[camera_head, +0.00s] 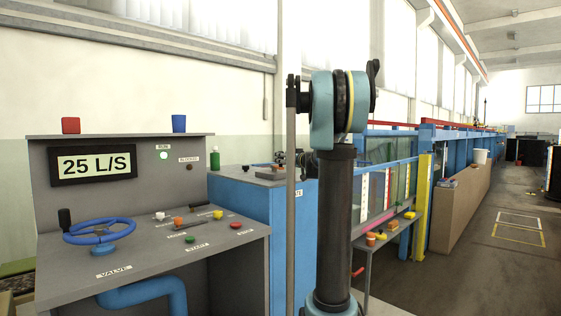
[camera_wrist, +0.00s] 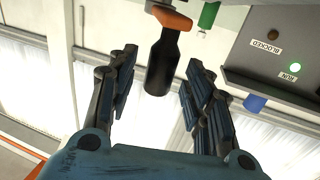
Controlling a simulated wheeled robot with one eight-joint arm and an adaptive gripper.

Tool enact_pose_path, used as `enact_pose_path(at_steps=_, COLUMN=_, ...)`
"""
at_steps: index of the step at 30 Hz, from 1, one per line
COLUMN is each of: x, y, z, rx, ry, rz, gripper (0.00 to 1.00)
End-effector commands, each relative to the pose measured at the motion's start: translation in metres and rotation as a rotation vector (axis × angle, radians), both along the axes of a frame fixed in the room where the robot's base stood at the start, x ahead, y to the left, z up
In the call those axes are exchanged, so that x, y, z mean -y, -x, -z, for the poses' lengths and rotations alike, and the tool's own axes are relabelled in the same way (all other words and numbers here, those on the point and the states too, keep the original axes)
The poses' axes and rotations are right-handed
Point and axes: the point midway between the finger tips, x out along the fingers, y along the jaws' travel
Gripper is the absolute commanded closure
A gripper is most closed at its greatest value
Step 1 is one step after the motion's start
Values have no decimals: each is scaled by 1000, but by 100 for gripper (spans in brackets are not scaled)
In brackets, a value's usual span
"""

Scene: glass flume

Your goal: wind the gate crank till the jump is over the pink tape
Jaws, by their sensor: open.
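The gate crank shows in the wrist view as an orange arm with an upright black grip (camera_wrist: 162,62), upside down in this picture. My gripper (camera_wrist: 158,80) is open, with one finger on each side of the black grip and visible gaps between. In the head view my gripper (camera_head: 298,160) is small and dark, partly behind my own arm, above the blue cabinet (camera_head: 240,205). The glass flume (camera_head: 385,150) runs away behind the arm, with pale upright strips on its side.
A grey console (camera_head: 125,180) stands at left with a "25 L/S" display (camera_head: 93,165), a lit green RUN lamp (camera_head: 164,155) and a blue valve wheel (camera_head: 98,231). A green bottle (camera_head: 215,158) stands near the crank. The floor aisle (camera_head: 495,260) at right is largely clear.

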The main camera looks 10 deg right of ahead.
Motion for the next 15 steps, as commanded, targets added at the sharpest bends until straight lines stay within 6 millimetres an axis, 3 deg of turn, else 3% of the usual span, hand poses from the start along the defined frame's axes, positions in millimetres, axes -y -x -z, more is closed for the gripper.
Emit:
enact_pose_path(at_steps=9, x=24, y=53, z=1, rx=0, ry=0, rz=3, gripper=54)
enact_pose_path(at_steps=15, x=33, y=77, z=1, rx=-1, ry=0, rz=1, gripper=54)
